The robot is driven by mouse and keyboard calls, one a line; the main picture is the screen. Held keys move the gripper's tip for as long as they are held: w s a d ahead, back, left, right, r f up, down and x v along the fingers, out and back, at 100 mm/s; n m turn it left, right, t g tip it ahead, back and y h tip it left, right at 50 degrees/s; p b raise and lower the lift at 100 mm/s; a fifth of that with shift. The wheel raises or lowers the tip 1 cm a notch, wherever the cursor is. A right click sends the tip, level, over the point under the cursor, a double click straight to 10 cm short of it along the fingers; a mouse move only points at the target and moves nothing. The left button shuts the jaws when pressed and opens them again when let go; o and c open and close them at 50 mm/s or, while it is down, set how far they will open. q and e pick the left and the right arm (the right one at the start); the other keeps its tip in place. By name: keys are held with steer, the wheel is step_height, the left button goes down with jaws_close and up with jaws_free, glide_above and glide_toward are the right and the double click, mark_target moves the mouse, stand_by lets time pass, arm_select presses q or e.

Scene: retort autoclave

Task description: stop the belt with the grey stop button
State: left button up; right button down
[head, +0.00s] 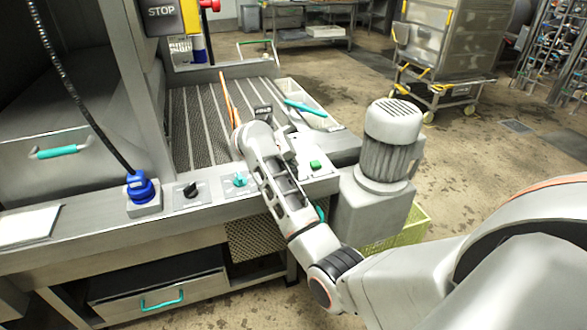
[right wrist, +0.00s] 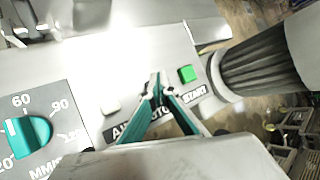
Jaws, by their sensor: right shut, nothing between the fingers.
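The control panel (head: 215,187) runs along the front of the belt bench. The right wrist view shows its green start button (right wrist: 187,74), a pale button (right wrist: 110,104) further left, and a partly covered label (right wrist: 138,122) between them. The fingers of my right gripper (right wrist: 156,86) are shut and empty, their tips over the panel just left of the green button. No grey stop button shows clearly; the fingers cover the spot above the partly hidden label. I cannot tell whether the tips touch the panel. In the head view my right gripper (head: 291,160) is largely hidden by its arm.
A teal dial (right wrist: 30,135), a black switch (head: 190,190) and a blue plug (head: 140,187) sit left along the panel. A grey motor (head: 392,125) stands close on the right. The slatted belt (head: 200,115) lies behind.

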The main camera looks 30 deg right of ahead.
mark_target(292, 169)
arm_select(q)
steer(key=shift+f, duration=0.15)
arm_select(e)
steer(key=shift+f, duration=0.3)
arm_select(q)
steer(key=shift+r, duration=0.2)
arm_select(e)
steer(key=shift+r, duration=0.1)
steer(key=shift+r+p, duration=0.6)
steer(key=shift+r, duration=0.3)
arm_select(q)
steer(key=shift+w+r, duration=0.3)
steer(key=shift+r, duration=0.5)
arm_select(e)
step_height(292, 169, up, 2)
steer(key=shift+r+p, duration=0.1)
steer(key=shift+p, duration=0.65)
steer(key=shift+r+p, duration=1.2)
steer(key=shift+r, duration=0.25)
arm_select(q)
steer(key=shift+t, duration=0.3)
steer(key=r, duration=0.2)
steer(key=w+r, duration=0.1)
steer(key=r, duration=0.2)
arm_select(e)
steer(key=shift+f, duration=0.1)
